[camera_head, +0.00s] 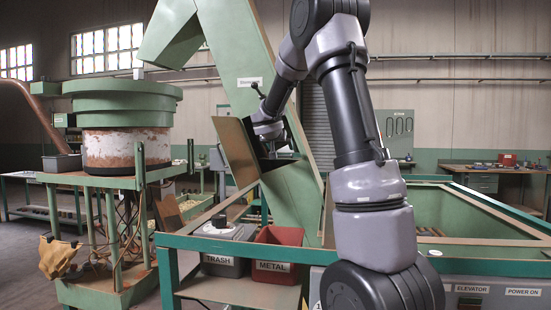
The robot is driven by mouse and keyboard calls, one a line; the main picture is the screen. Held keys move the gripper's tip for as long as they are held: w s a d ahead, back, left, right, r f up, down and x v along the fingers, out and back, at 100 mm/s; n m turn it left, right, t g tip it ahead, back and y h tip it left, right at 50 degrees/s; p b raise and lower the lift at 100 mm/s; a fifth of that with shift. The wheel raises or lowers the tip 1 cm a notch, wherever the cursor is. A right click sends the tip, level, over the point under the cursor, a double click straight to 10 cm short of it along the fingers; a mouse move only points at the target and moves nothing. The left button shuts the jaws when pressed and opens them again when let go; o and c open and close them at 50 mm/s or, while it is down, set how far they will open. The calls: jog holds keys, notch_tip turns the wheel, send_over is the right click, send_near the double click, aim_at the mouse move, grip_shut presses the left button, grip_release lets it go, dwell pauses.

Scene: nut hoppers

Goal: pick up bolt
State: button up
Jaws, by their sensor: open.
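My gripper (282,154) is at the open hatch in the side of the tall green elevator chute (304,186), partly inside the dark opening. It is small and partly covered by my wrist; its jaws are open. I cannot make out a bolt; any bolt inside the opening is hidden or too small to see. The tan hatch door (236,151) hangs open to the left of my gripper.
A grey TRASH bin (222,266) and a red METAL bin (276,269) sit below the hatch in a green frame. A large green hopper bowl (124,108) stands at left. A green-rimmed hopper (480,250) is at right, behind my arm.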

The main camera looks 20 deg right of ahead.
jog(key=shift+r+x, duration=0.1)
jog(key=shift+x, duration=2.5)
jog(key=shift+r+x, duration=0.15)
jog(key=shift+x, duration=2.4)
jog(key=shift+d, duration=0.15)
jog(key=c, duration=1)
jog(key=shift+c, duration=0.2)
jog(key=shift+r, duration=0.4)
jog(key=s+a, duration=0.5)
jog(key=s, duration=0.4)
jog(key=s+a, duration=0.6)
jog(key=s, duration=0.3)
jog(key=s+a, duration=0.6)
jog(key=s, duration=0.3)
jog(key=shift+a+r, duration=0.2)
jog(key=shift+r, duration=0.15)
